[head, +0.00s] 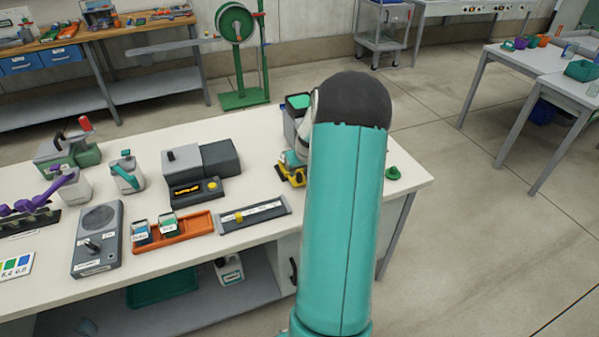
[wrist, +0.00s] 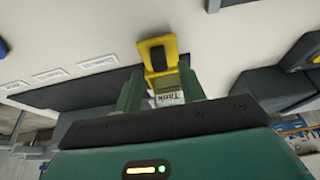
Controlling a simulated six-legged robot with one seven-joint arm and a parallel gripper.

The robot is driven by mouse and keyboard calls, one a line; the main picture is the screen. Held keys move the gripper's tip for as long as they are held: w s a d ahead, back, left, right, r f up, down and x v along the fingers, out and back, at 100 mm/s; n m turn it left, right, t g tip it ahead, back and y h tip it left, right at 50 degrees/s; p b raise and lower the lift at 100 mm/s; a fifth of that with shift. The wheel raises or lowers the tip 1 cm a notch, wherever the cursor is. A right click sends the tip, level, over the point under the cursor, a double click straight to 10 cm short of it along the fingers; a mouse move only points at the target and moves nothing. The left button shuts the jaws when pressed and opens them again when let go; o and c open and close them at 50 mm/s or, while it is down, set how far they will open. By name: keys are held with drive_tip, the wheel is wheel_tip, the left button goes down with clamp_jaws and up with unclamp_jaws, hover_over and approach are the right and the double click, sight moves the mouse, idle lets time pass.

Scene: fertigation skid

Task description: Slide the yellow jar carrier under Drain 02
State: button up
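The yellow jar carrier (head: 291,172) sits on the white bench, partly hidden behind my arm in the head view. In the wrist view the yellow carrier (wrist: 158,54), with a dark patch on it, shows at the tips of my gripper (wrist: 162,76). The two green fingers stand apart, with a white label reading "Tank" (wrist: 170,98) between them. I cannot tell whether the fingers press on the carrier. My gripper is hidden in the head view. No label reading Drain 02 is legible; small white labels (wrist: 100,62) in the wrist view are unreadable.
A grey box with a green top (head: 297,104) stands behind the carrier, partly hidden by my arm. A grey strip tray (head: 270,215) and a dark grey device (head: 219,158) lie to the left. A green knob (head: 393,173) is near the bench's right end, with bare bench around it.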

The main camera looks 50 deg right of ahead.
drive_tip(key=shift+x, duration=0.95)
clamp_jaws()
drive_tip(key=s+d, duration=0.3)
drive_tip(key=d, duration=0.3)
drive_tip(key=s+d, duration=0.4)
drive_tip(key=d, duration=0.2)
drive_tip(key=s+d, duration=0.4)
drive_tip(key=d, duration=0.3)
drive_tip(key=shift+s, duration=0.1)
unclamp_jaws()
drive_tip(key=shift+a+r, duration=0.1)
drive_tip(key=shift+r, duration=0.1)
